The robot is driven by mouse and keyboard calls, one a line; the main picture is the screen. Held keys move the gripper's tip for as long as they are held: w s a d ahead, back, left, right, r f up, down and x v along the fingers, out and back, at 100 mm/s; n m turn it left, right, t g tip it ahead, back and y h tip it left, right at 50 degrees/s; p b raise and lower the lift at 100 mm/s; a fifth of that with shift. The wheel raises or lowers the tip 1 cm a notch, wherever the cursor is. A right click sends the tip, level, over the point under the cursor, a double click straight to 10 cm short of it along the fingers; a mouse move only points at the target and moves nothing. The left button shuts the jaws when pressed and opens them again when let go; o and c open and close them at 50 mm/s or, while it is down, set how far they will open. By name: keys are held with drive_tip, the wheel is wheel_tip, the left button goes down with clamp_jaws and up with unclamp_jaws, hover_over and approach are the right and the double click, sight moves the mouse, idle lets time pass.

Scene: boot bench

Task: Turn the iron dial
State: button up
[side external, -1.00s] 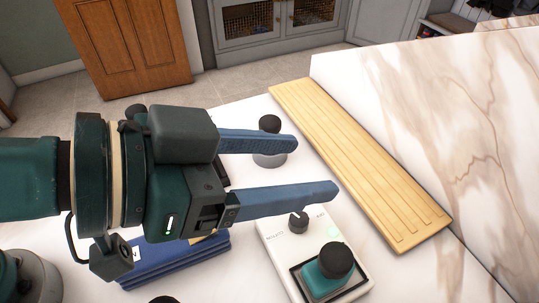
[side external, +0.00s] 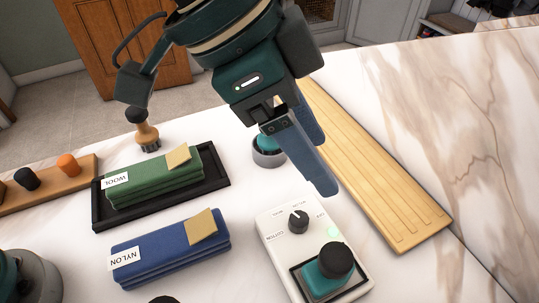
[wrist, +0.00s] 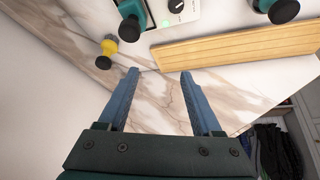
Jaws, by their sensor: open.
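The iron dial is a small dark round knob (side external: 298,221) with a pale pointer line, on a white control box (side external: 274,238) with printed labels, COTTON among them. The dial also shows at the top of the wrist view (wrist: 177,5). The small iron (side external: 328,266), teal with a black knob, rests on the dark plate of the same box. My gripper (side external: 322,165) is open and empty. In the side view its blue fingers hang above and behind the dial, apart from it. In the wrist view the fingers (wrist: 159,74) point at bare marble, with the dial beyond their tips.
Folded green cloth (side external: 155,178) labelled WOOL lies on a black tray (side external: 103,219). Folded blue cloth (side external: 170,250) labelled NYLON lies nearer. A ribbed wooden board (side external: 375,180) lies right of the box.

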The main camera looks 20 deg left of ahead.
drive_tip(key=shift+w+a+y, duration=0.55)
drive_tip(key=shift+a+y, duration=0.25)
drive_tip(key=shift+a, duration=0.65)
hover_over(298, 218)
drive_tip(key=a, duration=0.2)
drive_tip(key=shift+g, duration=0.3)
drive_tip(key=f, duration=0.7)
drive_tip(key=s+f, duration=0.1)
drive_tip(key=f, duration=0.2)
drive_tip(key=shift+a+f, duration=0.1)
drive_tip(key=shift+f, duration=0.2)
drive_tip(key=shift+x, duration=2.8)
clamp_jaws()
